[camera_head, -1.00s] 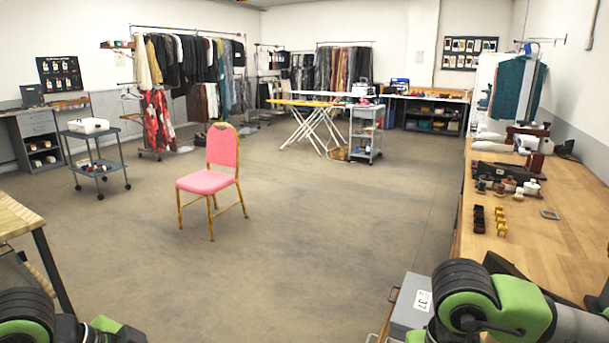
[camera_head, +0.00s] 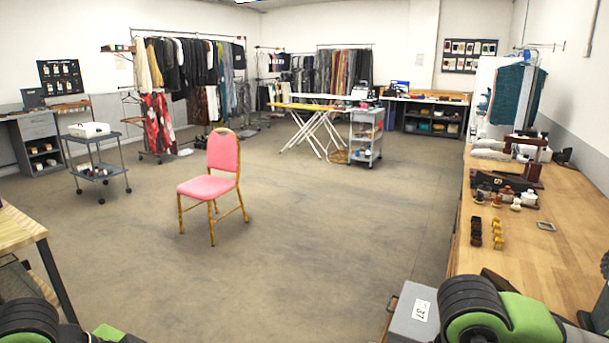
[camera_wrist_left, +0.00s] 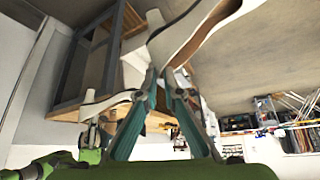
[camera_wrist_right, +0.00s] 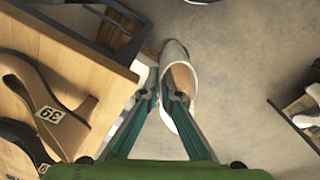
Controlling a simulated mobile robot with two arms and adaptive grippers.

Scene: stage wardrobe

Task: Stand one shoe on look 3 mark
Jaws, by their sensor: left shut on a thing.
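My left gripper (camera_wrist_left: 162,80) is shut on a white shoe (camera_wrist_left: 205,30), which fills the top of the left wrist view. My right gripper (camera_wrist_right: 164,97) has its fingers around the rear of a pale shoe (camera_wrist_right: 178,57) with a tan inside, held in the air with its toe away from the wrist. A white heeled shoe (camera_wrist_left: 105,103) also shows in the left wrist view beside my green right arm. The grippers and held shoes lie below the head view, where only my arms show. I cannot make out a look 3 mark.
A pink chair (camera_head: 210,186) stands on the open floor. A long wooden bench (camera_head: 575,215) with small items runs along the right. A grey box (camera_head: 411,314) labelled 37 is near my right arm. A brown shoe (camera_wrist_right: 40,95) tagged 39 lies on a wooden top at the right wrist.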

